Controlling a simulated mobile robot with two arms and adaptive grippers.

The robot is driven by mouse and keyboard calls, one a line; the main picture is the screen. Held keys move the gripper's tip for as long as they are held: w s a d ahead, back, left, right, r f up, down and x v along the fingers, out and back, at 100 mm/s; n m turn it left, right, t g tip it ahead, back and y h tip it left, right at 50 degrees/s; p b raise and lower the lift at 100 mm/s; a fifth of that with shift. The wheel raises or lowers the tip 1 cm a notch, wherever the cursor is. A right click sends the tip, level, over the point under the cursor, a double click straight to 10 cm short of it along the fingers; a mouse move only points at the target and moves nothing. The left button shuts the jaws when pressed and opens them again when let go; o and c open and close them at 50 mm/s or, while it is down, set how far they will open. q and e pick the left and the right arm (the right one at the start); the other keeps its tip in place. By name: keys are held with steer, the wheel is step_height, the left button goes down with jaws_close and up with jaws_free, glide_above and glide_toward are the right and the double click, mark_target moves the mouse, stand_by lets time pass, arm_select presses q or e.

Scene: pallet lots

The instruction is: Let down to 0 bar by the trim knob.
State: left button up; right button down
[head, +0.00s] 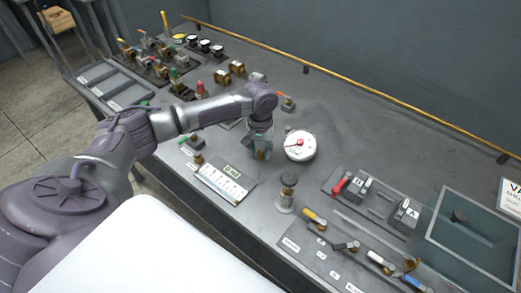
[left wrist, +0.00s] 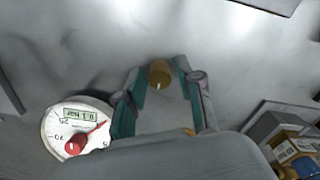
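My left gripper (head: 262,153) points down at the bench, just left of a round white gauge (head: 300,145) with a red hub. In the left wrist view its teal fingers (left wrist: 160,80) stand apart, one on each side of a small brass knob (left wrist: 159,73). A small gap seems to show beside the knob, so I see no firm grip. This may be the trim knob; no label shows. The gauge (left wrist: 76,130) also shows there, with a red needle and a small digital display in bar, upside down and hard to read. My right gripper is not in view.
A dark-topped knob on a stand (head: 287,192) and a white labelled card (head: 222,183) are near the bench front. A lever panel (head: 345,250) and a teal-grey tray (head: 432,238) lie at right. Several valves and fittings (head: 160,60) stand at back left. The bench behind the gauge is clear.

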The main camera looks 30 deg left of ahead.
arm_select(q)
steer(key=c, duration=0.5)
jaws_close()
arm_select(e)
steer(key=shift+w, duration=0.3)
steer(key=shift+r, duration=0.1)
